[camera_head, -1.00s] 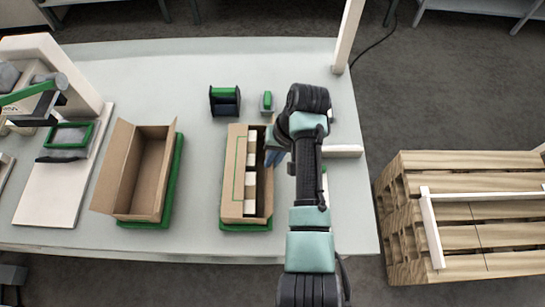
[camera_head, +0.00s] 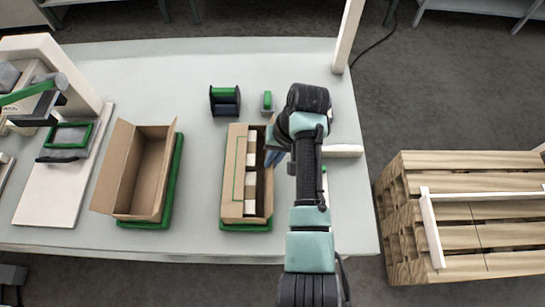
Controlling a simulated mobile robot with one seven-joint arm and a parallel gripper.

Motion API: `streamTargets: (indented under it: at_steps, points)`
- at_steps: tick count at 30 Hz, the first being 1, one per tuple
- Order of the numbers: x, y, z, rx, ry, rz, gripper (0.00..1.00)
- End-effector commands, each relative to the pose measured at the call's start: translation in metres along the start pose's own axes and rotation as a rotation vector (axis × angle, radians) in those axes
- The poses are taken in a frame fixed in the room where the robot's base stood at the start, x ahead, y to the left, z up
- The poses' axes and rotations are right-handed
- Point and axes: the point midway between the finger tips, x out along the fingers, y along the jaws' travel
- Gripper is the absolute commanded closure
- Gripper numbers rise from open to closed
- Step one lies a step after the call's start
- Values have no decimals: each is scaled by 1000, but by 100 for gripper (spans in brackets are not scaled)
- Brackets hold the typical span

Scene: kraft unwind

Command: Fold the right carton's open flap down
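The right carton (camera_head: 235,180) stands on a green-edged base (camera_head: 246,227) on the pale table. A panel with a green outline lies over its left part, and white and brown contents (camera_head: 251,186) show in the gap beside it. Its right side is partly hidden by my arm. My gripper (camera_head: 272,157) is at the carton's upper right edge; only a small bluish part of it shows, and its fingers are mostly hidden behind my arm. I cannot tell whether it touches the flap or whether it is open or shut.
An open, empty-looking carton (camera_head: 145,172) stands to the left on a green base. A dark green-topped holder (camera_head: 225,101) and a small green-and-grey item (camera_head: 267,103) lie behind. A white post (camera_head: 347,35) rises at the table's back right. A wooden pallet (camera_head: 470,215) stands to the right.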

Motion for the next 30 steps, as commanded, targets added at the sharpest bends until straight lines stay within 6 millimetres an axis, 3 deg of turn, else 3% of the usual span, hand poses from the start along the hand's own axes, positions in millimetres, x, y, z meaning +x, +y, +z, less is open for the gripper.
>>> streamTargets:
  at_steps: [14,30]
  points:
    - [-3,-4,0,-3,1,55,100]
    - [5,-24,-1,-7,2,491,100]
